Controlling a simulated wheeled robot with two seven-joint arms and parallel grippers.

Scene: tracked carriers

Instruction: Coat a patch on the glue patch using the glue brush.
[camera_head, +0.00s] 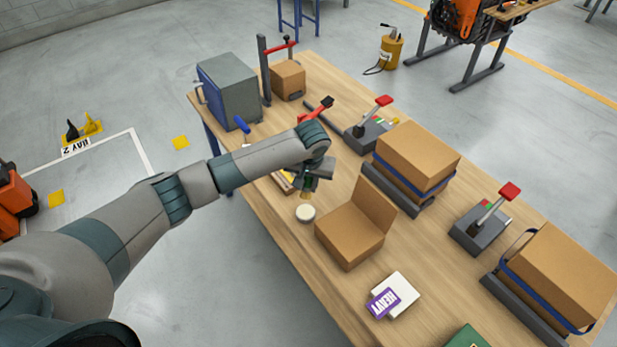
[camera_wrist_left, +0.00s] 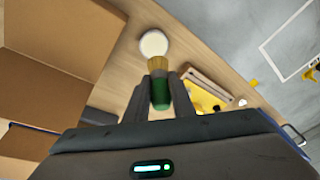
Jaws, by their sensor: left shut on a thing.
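My left gripper (camera_head: 310,186) is shut on the glue brush, which hangs bristles down over the table. In the left wrist view the gripper (camera_wrist_left: 160,95) holds the green handle of the brush (camera_wrist_left: 160,92), and its tan bristle end points at a round white-topped pot (camera_wrist_left: 153,43). In the head view the same pot (camera_head: 305,213) stands on the table just below the brush tip. I cannot tell whether the bristles touch it. I cannot make out the glue patch for certain. My right gripper is not in view.
A cardboard box with a raised flap (camera_head: 347,240) stands close to the right of the pot. A shallow tray with yellow contents (camera_wrist_left: 205,92) lies beside the gripper. Strapped boxes (camera_head: 418,157), red-handled tools (camera_head: 370,130) and a grey cabinet (camera_head: 228,90) occupy the wooden table (camera_head: 300,250).

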